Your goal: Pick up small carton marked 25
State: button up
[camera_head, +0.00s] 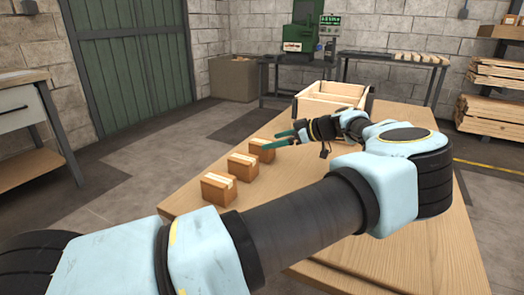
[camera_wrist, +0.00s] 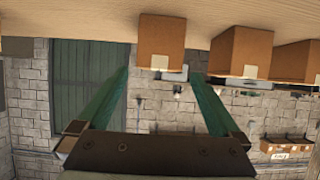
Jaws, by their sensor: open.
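Three small brown cartons with pale tape stand in a row along the table's left edge: a near one (camera_head: 219,189), a middle one (camera_head: 243,167) and a far one (camera_head: 262,150). No number is readable on any, so I cannot tell which is marked 25. My gripper (camera_head: 270,143) is open and empty, its green fingers pointing left at the far carton. In the upside-down wrist view, one carton (camera_wrist: 161,40) shows ahead between the spread fingers of my gripper (camera_wrist: 160,74). Two more cartons (camera_wrist: 239,52) (camera_wrist: 297,60) stand to its right there.
The wooden table (camera_head: 300,172) has free room around the cartons. An open wooden crate (camera_head: 328,101) stands at its far end. My arm crosses above the table and hides part of it. A workbench (camera_head: 22,108) is at the left and a green machine (camera_head: 303,30) at the back.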

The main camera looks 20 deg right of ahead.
aim_at(263, 141)
jog(key=p+x, duration=0.1)
jog(key=x, duration=0.4)
jog(key=shift+w+a, duration=0.2)
jog(key=shift+w, duration=0.2)
jog(key=shift+r, duration=0.1)
grip_shut()
dwell(0.4)
